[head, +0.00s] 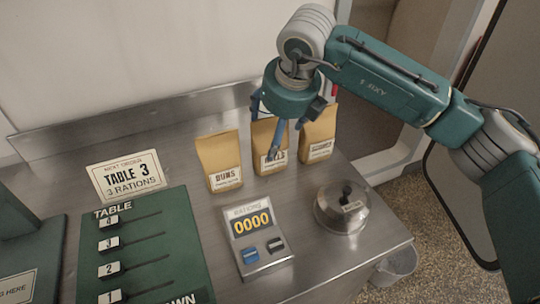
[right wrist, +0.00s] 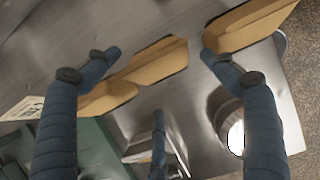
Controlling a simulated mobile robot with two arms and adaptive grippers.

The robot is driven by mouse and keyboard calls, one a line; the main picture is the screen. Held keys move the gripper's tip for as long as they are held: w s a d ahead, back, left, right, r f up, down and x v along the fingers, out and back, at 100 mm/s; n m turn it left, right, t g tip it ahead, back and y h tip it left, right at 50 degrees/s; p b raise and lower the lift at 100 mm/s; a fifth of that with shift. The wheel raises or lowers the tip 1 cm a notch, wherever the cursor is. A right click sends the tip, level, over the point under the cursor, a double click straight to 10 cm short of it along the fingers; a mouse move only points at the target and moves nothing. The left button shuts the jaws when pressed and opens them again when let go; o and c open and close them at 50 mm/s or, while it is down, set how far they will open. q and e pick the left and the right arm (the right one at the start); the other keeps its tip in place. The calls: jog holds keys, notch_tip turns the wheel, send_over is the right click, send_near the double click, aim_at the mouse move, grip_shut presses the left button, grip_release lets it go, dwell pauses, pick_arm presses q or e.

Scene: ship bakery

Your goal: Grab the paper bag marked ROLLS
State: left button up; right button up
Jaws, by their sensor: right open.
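Three tan paper bags stand in a row at the back of the steel counter. The left bag (head: 219,155) reads BUNS. The middle bag (head: 260,138) has its label partly covered by a blue finger, so I cannot read it whole. The right bag (head: 318,134) has a label too small to read. My right gripper (head: 277,130) is open above and in front of the middle bag. In the right wrist view, the middle bag (right wrist: 152,64) shows between the spread fingers, with nothing held. My left gripper is not in view.
A green TABLE panel (head: 140,250) and a TABLE 3 sign (head: 127,177) are at left. The counter (head: 185,215) is bare between them. A bin (head: 395,265) stands below right.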

jog(key=shift+x, duration=1.15)
jog(key=shift+w+a+f+p, duration=0.1)
jog(key=shift+w+f+p, duration=0.15)
jog(key=shift+f+p, duration=0.3)
jog(key=p+x, duration=0.1)
jog(key=x, duration=0.2)
jog(key=shift+a+f, duration=0.1)
jog(key=shift+f, duration=0.2)
jog(key=shift+w+f+p, duration=0.2)
jog(key=shift+f+p, duration=0.1)
jog(key=shift+f, duration=0.25)
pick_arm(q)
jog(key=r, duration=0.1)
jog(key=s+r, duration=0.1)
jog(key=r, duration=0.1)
pick_arm(e)
jog(key=shift+s, duration=0.1)
jog(key=c, duration=1.4)
